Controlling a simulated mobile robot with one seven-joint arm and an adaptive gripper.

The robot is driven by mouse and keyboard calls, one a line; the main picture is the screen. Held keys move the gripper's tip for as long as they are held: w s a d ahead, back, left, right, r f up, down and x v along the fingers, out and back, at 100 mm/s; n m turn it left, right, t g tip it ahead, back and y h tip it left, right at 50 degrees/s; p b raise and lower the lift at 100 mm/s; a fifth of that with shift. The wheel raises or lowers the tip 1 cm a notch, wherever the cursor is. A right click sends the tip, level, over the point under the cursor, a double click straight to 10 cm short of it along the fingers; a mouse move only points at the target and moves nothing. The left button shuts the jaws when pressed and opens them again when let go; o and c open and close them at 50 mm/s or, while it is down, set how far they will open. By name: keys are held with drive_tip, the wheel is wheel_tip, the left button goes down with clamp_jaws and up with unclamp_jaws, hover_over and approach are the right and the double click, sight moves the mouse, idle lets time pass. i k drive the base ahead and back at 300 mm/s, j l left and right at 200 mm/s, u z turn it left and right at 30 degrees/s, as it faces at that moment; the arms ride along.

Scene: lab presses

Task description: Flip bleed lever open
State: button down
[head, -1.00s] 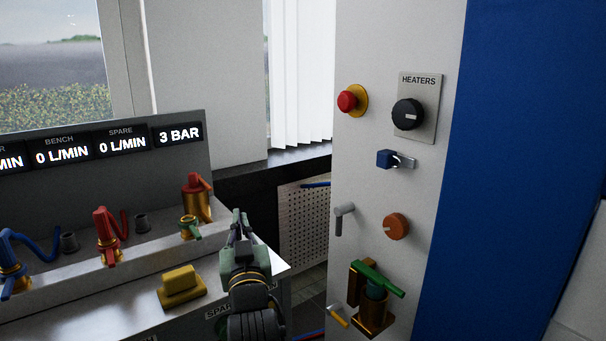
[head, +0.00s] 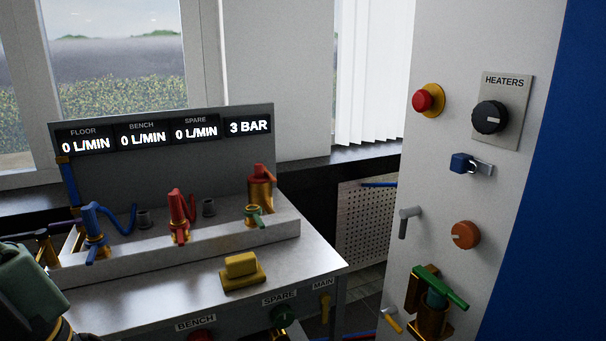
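No lever in view carries a bleed label, so I cannot tell which one it is. On the bench manifold stand a blue-handled valve (head: 93,230), a red-handled valve (head: 179,215), a small green-handled valve (head: 254,214) and a brass, red-topped fitting (head: 261,187). My gripper (head: 28,290) is at the lower left corner, partly cut off, close in front of that end. Its fingertips are not clear, and I see nothing held.
A yellow block (head: 241,270) sits on the bench top (head: 150,288). The display (head: 247,125) reads 3 BAR and several 0 L/MIN. The right cabinet carries a red button (head: 424,99), a heaters knob (head: 490,117), a grey lever (head: 404,222), an orange knob (head: 465,235) and a green-handled valve (head: 440,288).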

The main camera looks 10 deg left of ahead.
sight(40, 234)
drive_tip(key=u, duration=1.65)
drive_tip(key=i+l+u, duration=0.15)
drive_tip(key=l, duration=0.15)
